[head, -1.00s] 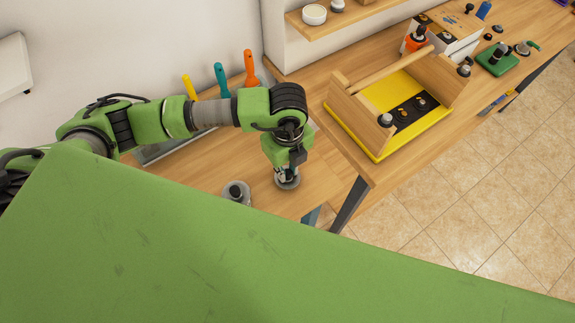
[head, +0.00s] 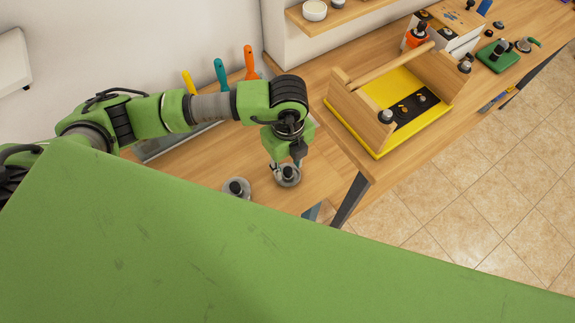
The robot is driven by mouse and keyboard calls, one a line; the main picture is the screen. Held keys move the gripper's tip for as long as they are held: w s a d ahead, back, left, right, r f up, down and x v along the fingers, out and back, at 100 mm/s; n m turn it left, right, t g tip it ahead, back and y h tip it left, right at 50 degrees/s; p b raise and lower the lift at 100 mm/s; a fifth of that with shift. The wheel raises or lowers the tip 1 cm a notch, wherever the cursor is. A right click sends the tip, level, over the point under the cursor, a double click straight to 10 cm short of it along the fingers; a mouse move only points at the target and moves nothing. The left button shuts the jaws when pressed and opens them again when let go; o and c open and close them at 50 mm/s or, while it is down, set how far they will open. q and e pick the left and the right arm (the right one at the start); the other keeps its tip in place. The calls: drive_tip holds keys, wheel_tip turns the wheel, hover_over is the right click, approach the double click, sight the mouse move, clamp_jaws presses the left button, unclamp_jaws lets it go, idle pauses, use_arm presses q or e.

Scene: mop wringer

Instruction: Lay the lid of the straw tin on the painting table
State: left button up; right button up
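A round grey lid-like piece with a black knob (head: 288,177) is at the right end of the wooden table on the left. It appears to lie flat on the tabletop. My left gripper (head: 286,165) is just above it, fingers apart around or beside the knob, and it looks open. A second round grey piece with a black knob (head: 236,189) stands to the left, partly hidden by my green body. I cannot tell for sure which of the two belongs to the straw tin. My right gripper is not in view.
A wooden tool carrier (head: 395,95) with a yellow base stands on the right-hand table. Several colored-handled tools (head: 221,75) stand at the wall behind my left arm. The wooden tabletop (head: 210,158) is clear between the arm and the round pieces.

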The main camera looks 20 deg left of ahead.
sight(288, 170)
use_arm(q)
wheel_tip(288, 170, up, 11)
drive_tip(key=b, duration=0.3)
drive_tip(key=shift+f, duration=0.15)
idle(0.3)
